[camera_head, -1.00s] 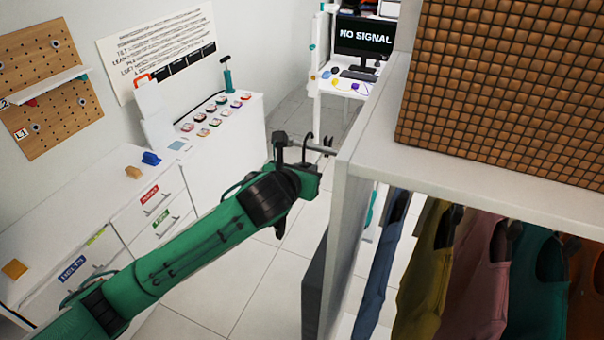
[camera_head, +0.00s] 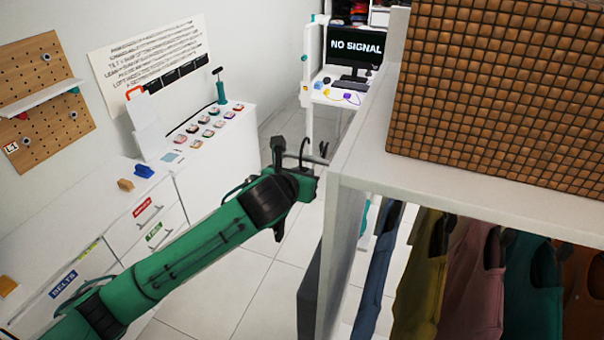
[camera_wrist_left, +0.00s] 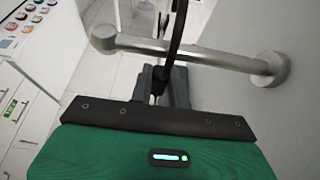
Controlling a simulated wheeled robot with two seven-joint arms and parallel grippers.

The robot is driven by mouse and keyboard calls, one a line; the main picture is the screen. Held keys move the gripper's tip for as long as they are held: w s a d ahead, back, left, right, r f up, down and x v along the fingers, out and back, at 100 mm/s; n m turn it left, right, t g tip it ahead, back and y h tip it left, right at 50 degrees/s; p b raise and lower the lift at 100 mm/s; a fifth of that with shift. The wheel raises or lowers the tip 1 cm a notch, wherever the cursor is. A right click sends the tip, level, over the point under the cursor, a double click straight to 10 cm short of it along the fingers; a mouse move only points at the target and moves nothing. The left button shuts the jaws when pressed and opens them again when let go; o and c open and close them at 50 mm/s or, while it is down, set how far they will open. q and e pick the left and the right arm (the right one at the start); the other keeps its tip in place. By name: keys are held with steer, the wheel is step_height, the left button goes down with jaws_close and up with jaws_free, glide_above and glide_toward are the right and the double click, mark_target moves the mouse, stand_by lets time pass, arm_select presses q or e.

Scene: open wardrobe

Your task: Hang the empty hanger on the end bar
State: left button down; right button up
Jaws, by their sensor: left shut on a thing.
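My left gripper (camera_head: 292,170) is beside the wardrobe's outer left side panel. Its fingers (camera_wrist_left: 166,88) are shut on the empty hanger, a dark, thin piece whose hook (camera_wrist_left: 179,28) rises above them in the left wrist view. The end bar (camera_wrist_left: 200,55) is a short grey metal rod with a round knob at its free end, fixed to the panel. It also shows in the head view (camera_head: 316,160). The hook crosses the bar's middle in the wrist view; I cannot tell whether it rests on it. The hanger's lower part is mostly hidden. My right gripper is out of view.
The white wardrobe (camera_head: 350,165) holds several hanging garments (camera_head: 420,275), with a woven brown box (camera_head: 495,95) on top. A white drawer unit (camera_head: 140,215) stands at left. A desk with a monitor (camera_head: 354,46) is behind. Tiled floor lies between.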

arm_select(q)
steer(key=shift+f, duration=0.15)
steer(key=shift+f+b, duration=0.65)
steer(key=shift+f, duration=0.65)
steer(key=shift+f, duration=0.55)
steer(key=c, duration=1.3)
jaws_free()
steer(key=shift+o, duration=0.2)
steer(key=shift+r, duration=0.1)
